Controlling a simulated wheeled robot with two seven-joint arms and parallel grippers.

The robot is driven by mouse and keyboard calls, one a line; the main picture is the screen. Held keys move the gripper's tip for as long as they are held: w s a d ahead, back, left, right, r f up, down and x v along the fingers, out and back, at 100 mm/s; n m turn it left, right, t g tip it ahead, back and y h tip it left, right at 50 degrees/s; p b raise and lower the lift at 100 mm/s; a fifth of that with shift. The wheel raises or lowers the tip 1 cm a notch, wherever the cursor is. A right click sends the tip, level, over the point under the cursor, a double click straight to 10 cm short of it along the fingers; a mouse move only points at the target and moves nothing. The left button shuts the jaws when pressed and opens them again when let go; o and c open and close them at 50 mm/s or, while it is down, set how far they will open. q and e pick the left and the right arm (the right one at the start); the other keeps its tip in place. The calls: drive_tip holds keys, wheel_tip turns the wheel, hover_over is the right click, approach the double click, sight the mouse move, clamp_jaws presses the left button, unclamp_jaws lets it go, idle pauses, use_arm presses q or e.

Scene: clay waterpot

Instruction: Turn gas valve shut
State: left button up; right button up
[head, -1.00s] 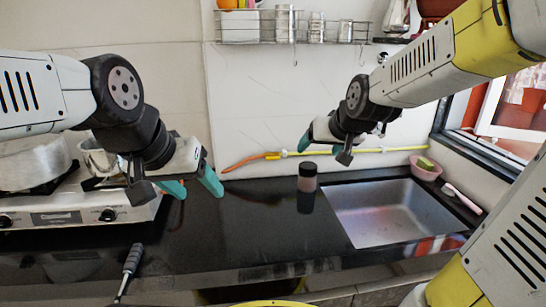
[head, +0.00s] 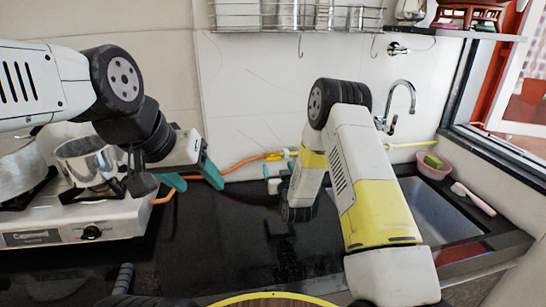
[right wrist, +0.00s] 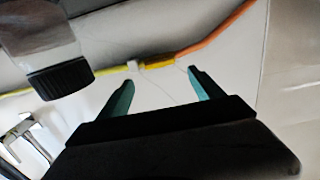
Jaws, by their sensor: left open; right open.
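The gas valve (head: 275,156) is a small yellow fitting on the back wall, between an orange hose (head: 240,163) and a yellow pipe (head: 405,145). In the right wrist view the valve (right wrist: 160,59) lies beyond the fingertips, beside a white fitting (right wrist: 134,66). My right gripper (right wrist: 158,82) is open and empty, with its teal fingers pointing at the wall and apart from the valve. In the head view my right arm largely hides that gripper. My left gripper (head: 197,182) is open and empty above the counter, right of the stove.
A jar with a black lid (right wrist: 60,80) is close on the left in the right wrist view. A stove (head: 100,222) with a metal pot (head: 88,162) stands left. The sink (head: 440,215), tap (head: 398,95) and pink bowl (head: 432,168) are right. A wire rack (head: 300,17) hangs above.

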sight(274, 160)
drive_tip(key=shift+w+a+f, duration=0.1)
drive_tip(key=shift+w+a, duration=0.15)
drive_tip(key=shift+w, duration=0.9)
drive_tip(key=shift+w+a+f, duration=0.1)
drive_tip(key=shift+w+a, duration=0.15)
drive_tip(key=shift+w, duration=0.95)
drive_tip(key=shift+w+a, duration=0.25)
drive_tip(key=shift+w, duration=0.9)
drive_tip(key=c, duration=1.4)
